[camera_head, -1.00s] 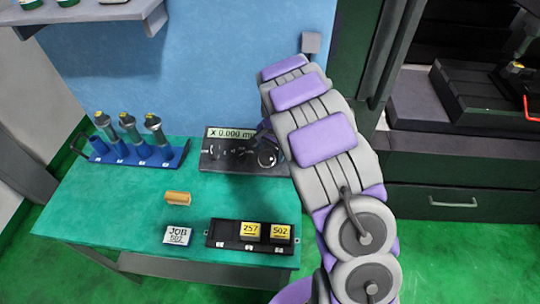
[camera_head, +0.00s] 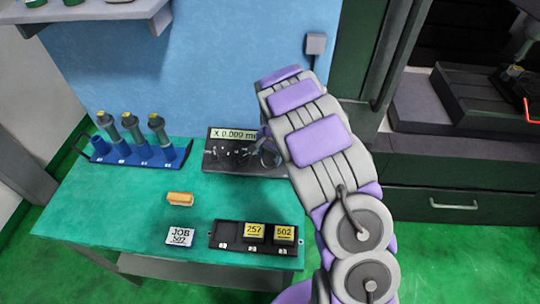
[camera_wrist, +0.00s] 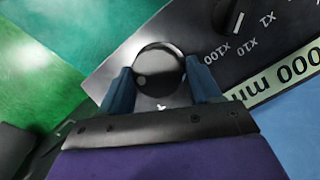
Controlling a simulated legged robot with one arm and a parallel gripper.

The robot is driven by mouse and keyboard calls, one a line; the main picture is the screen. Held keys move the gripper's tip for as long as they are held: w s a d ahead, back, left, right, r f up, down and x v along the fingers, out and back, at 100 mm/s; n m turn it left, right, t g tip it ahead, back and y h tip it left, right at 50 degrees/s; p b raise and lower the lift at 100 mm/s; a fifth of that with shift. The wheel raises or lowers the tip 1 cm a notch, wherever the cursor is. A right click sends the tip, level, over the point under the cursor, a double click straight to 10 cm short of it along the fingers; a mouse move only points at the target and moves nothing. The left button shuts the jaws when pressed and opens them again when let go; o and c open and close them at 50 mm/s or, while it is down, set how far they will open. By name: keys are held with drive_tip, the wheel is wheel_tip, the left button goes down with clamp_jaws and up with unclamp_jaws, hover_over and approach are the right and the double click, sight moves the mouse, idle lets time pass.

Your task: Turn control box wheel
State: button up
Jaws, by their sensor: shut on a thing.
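The control box (camera_head: 222,160) is a dark panel at the back of the green table, with a display (camera_head: 233,134) that reads about X 0.009 in the head view. The wrist view shows its face with X1, X10 and X100 marks beside a selector knob (camera_wrist: 230,16). The round black wheel (camera_wrist: 159,71) sits between the two blue fingers of my gripper (camera_wrist: 162,88), which is shut on it. In the head view my gripper (camera_head: 265,148) is at the right part of the box, and my arm partly hides the wheel.
A blue rack (camera_head: 140,157) with several tool holders stands at the back left. A yellow block (camera_head: 180,198), a JOB 502 card (camera_head: 180,237) and a black tray (camera_head: 228,241) with blocks 257 (camera_head: 254,231) and 502 (camera_head: 284,233) lie in front. The table's left front is clear.

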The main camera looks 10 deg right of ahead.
drive_tip(key=shift+s+a+f, duration=0.1)
drive_tip(key=shift+s+f, duration=0.05)
drive_tip(key=shift+s, duration=0.05)
drive_tip(key=shift+c, duration=1.3)
drive_tip(key=shift+n, duration=0.3)
drive_tip(key=n+h+p, duration=0.1)
drive_tip(key=n, duration=0.1)
drive_tip(key=n+h+p, duration=0.1)
drive_tip(key=n+p, duration=0.1)
drive_tip(key=n, duration=0.1)
drive_tip(key=shift+s+a+g, duration=0.1)
drive_tip(key=shift+g, duration=0.3)
drive_tip(key=shift+c, duration=0.2)
drive_tip(key=n+h+p, duration=0.1)
drive_tip(key=n, duration=0.1)
drive_tip(key=n+h+p, duration=0.1)
drive_tip(key=n, duration=0.2)
drive_tip(key=shift+s+a+f, duration=0.1)
drive_tip(key=shift+n, duration=0.3)
